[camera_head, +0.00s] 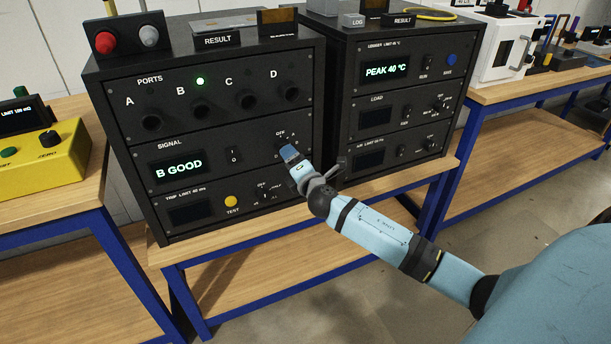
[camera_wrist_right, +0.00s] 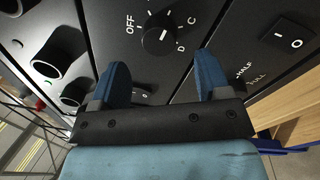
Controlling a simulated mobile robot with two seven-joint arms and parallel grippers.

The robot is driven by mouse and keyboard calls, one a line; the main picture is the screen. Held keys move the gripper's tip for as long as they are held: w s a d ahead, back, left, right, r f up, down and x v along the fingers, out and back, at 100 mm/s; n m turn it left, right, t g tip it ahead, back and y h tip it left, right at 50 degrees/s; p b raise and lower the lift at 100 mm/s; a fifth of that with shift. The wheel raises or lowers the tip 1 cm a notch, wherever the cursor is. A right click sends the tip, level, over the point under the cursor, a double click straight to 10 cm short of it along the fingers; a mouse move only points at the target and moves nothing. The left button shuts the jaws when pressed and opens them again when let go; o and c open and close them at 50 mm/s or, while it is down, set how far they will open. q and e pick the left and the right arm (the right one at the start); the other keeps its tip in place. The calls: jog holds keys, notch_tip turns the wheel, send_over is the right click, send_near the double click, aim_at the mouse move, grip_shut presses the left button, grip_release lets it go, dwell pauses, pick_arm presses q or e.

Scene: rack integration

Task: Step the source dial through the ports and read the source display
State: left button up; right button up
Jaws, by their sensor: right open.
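The source dial (camera_wrist_right: 160,34), a round black knob with a white mark, shows in the right wrist view with OFF, C and D printed around it. My right gripper (camera_wrist_right: 163,62) is open, with its two blue fingers spread below the dial in that view and apart from it. In the head view the right gripper (camera_head: 289,152) is at the SIGNAL panel and hides most of the dial. The source display (camera_head: 178,168) reads "B GOOD" in green. A green light (camera_head: 200,81) is lit above port B (camera_head: 199,107). My left gripper is not in view.
A rocker switch (camera_head: 234,156) sits between display and dial. Below are a dark trip display (camera_head: 192,213), a yellow TEST button (camera_head: 231,201) and another dial. The neighbouring rack's display (camera_head: 386,70) reads "PEAK 40 °C". A yellow box (camera_head: 40,170) stands on the left table.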

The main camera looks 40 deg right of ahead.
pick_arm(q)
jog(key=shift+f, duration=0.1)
pick_arm(e)
jog(key=v, duration=0.9)
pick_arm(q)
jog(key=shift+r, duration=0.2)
pick_arm(e)
jog(key=s+a+f+m+g+y, duration=0.3)
jog(key=s+a+f+m+g, duration=0.1)
jog(key=s+a+f+m, duration=0.55)
jog(key=s+a+f+m+g+y, duration=0.2)
jog(key=s+a+f+m, duration=0.15)
jog(key=s+a, duration=0.35)
jog(key=s+a+f+m+g+y, duration=0.1)
jog(key=s+a+f+m+y, duration=0.1)
jog(key=s+a+m, duration=0.4)
pick_arm(q)
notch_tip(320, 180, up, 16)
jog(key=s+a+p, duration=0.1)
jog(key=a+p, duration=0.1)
jog(key=p, duration=2.2)
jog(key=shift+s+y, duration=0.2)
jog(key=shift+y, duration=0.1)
pick_arm(e)
notch_tip(320, 180, up, 16)
jog(key=s+d+n, duration=0.1)
jog(key=s, duration=0.1)
jog(key=shift+d+r, duration=0.2)
